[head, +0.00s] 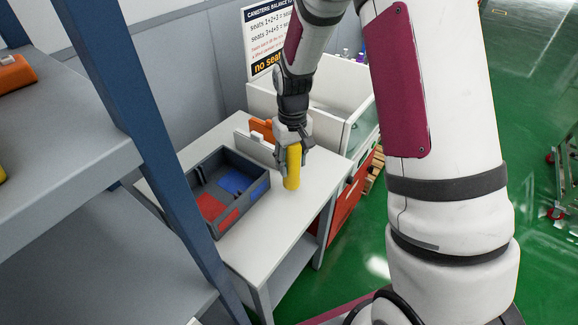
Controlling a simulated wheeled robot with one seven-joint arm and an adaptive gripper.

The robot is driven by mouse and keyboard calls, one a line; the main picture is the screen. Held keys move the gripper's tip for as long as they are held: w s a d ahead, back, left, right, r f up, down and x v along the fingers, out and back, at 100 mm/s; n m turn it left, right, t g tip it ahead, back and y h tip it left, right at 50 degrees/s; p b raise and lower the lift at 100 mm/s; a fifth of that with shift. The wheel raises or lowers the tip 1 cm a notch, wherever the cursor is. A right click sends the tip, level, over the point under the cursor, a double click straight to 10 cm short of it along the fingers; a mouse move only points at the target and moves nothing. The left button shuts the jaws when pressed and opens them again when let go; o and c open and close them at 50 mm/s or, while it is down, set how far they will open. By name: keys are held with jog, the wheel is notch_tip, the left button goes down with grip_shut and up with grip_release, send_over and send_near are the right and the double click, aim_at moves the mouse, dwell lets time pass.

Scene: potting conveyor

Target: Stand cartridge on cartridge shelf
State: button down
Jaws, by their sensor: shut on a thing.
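A yellow cylinder (292,170), which looks like the cartridge, is upright between the fingers of my gripper (293,158). My gripper points down and is shut on its upper part. The cartridge is over the white table, right of the grey tray; I cannot tell whether its base touches the tabletop. A grey shelf unit (70,108) with a blue post stands at the left, nearer to me. I cannot tell if it is the cartridge shelf.
The grey tray (252,196) with red and blue parts sits on the white table (262,258). An orange thing (262,128) stands behind it. A white bin (330,97) is behind the table. An orange item (14,73) lies on the left shelf. Green floor is open at right.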

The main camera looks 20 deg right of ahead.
aim_at(289, 167)
jog(key=shift+w, duration=0.65)
jog(key=shift+w+a+f+p, duration=0.1)
jog(key=shift+f+p, duration=0.3)
jog(key=shift+f, duration=1.45)
jog(key=c, duration=1.4)
grip_release()
jog(key=shift+f, duration=0.15)
jog(key=o, duration=0.5)
jog(key=shift+c, duration=0.2)
